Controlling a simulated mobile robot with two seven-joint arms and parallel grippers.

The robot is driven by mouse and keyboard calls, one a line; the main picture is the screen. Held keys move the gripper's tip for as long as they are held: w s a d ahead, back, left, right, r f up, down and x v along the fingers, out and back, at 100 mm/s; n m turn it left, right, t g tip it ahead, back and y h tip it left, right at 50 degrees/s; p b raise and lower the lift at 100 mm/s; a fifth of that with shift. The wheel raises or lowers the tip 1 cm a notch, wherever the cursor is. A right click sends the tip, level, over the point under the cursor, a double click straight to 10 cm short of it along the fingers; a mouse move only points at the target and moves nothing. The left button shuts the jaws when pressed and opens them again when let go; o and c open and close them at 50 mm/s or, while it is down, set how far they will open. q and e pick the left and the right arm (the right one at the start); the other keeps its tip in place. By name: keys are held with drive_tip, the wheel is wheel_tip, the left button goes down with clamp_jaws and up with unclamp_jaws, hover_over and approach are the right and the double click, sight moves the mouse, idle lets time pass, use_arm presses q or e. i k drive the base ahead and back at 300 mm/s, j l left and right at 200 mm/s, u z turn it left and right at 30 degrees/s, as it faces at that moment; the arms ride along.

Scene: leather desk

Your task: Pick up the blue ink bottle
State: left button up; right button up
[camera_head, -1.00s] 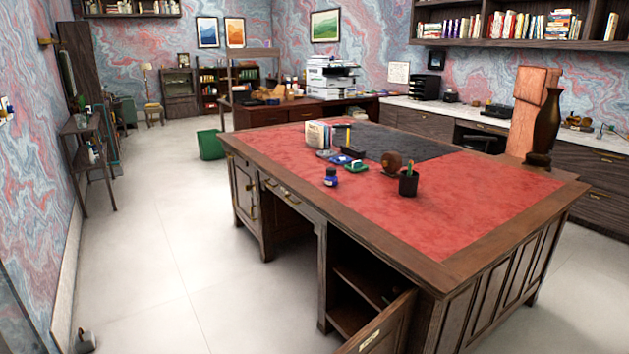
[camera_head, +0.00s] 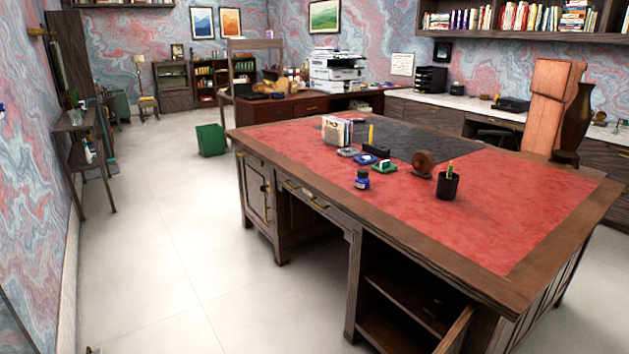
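The blue ink bottle (camera_head: 362,180) stands upright on the red leather top of the large wooden desk (camera_head: 480,262), towards its near left edge. It is small and blue with a pale label and a dark cap. Nothing covers it from this view. Neither of my grippers shows in the head view.
Near the bottle are a green-based item (camera_head: 384,166), a brown tape dispenser (camera_head: 424,162), a black pencil cup (camera_head: 448,185) and a card holder (camera_head: 337,130). A cabinet door (camera_head: 456,328) hangs open at the desk front. Floor (camera_head: 160,260) left of the desk is clear.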

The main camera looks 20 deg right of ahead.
sight(360, 183)
drive_tip(key=i+j+u, duration=0.15)
drive_tip(key=i, duration=0.35)
drive_tip(key=i+j+u, duration=0.2)
drive_tip(key=i, duration=0.25)
drive_tip(key=i+z, duration=0.35)
drive_tip(key=z, duration=0.15)
drive_tip(key=i+j+z, duration=0.15)
drive_tip(key=i+z, duration=0.4)
drive_tip(key=z, duration=0.3)
drive_tip(key=i+j+z, duration=0.1)
drive_tip(key=z, duration=0.25)
drive_tip(key=i+z, duration=0.15)
drive_tip(key=z, duration=0.25)
drive_tip(key=i+j+z, duration=0.2)
drive_tip(key=z, duration=0.25)
drive_tip(key=i+j+z, duration=0.15)
drive_tip(key=j+z, duration=0.3)
drive_tip(key=l, duration=0.1)
